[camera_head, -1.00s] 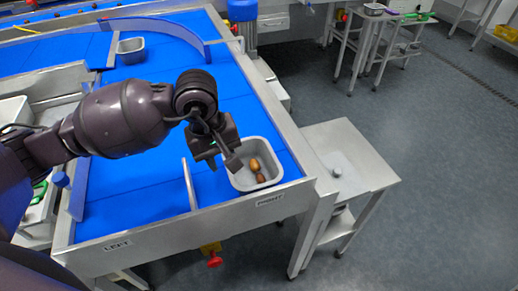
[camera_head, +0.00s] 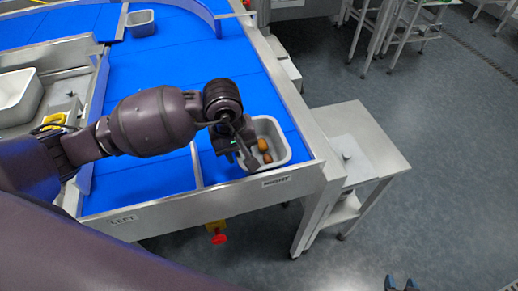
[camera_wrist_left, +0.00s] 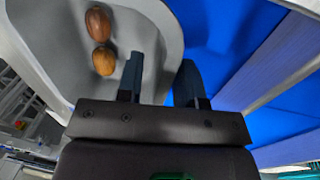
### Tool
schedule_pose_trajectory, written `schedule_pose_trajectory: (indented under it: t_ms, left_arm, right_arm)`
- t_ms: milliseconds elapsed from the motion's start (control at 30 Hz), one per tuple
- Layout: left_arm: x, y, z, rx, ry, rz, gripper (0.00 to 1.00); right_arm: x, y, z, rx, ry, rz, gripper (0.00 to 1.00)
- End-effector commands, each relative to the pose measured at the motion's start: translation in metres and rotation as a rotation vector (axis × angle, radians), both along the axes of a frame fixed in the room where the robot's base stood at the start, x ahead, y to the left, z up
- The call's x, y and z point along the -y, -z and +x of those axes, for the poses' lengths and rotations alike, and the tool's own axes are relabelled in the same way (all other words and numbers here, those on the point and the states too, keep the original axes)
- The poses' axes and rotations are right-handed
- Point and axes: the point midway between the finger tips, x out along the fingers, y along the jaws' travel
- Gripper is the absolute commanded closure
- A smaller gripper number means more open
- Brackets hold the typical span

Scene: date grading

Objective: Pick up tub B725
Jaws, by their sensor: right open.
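A grey tub (camera_head: 284,157) sits at the right-hand end of the blue belt and holds two brown dates (camera_head: 264,151). No B725 marking is readable on it. My left gripper (camera_head: 238,158) is at the tub's left side. In the left wrist view its two fingers (camera_wrist_left: 160,80) are apart, one over the tub's inside and the other over the blue belt, with the tub's rim (camera_wrist_left: 176,35) between them. I cannot tell whether they touch the wall. The dates (camera_wrist_left: 101,40) lie to the left of the fingers. My right gripper's fingertips (camera_head: 401,284) show at the bottom edge, apart and empty.
A second grey tub (camera_head: 141,23) stands at the belt's far left. A metal divider (camera_head: 196,163) is left of my left gripper. A steel side table (camera_head: 375,140) stands right of the belt. A red stop button (camera_head: 219,239) is below the front edge.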

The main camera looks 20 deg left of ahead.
Motion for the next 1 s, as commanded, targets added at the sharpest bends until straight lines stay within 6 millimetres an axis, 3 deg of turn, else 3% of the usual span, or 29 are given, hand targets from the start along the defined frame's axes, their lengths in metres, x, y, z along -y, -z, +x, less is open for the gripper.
schedule_pose_trajectory:
  t_ms: [200, 467, 700, 1000]
  left_arm:
    - [0.002, 0.021, 0.002, -0.001, -0.002, 0.001, 0.66]
    - [0.002, 0.023, 0.002, 0.001, 0.000, 0.001, 0.66]
    - [0.002, 0.022, 0.002, 0.001, 0.000, 0.001, 1.00]
    - [0.002, 0.022, 0.002, 0.001, 0.000, 0.000, 1.00]
  right_arm:
    - [0.000, 0.002, -0.001, -0.003, 0.000, 0.000, 0.57]
    - [0.000, 0.003, -0.003, -0.007, 0.002, 0.000, 0.57]
    - [0.000, 0.003, -0.004, -0.008, 0.002, 0.000, 0.57]
    - [0.000, 0.003, -0.004, -0.008, 0.003, 0.001, 0.57]
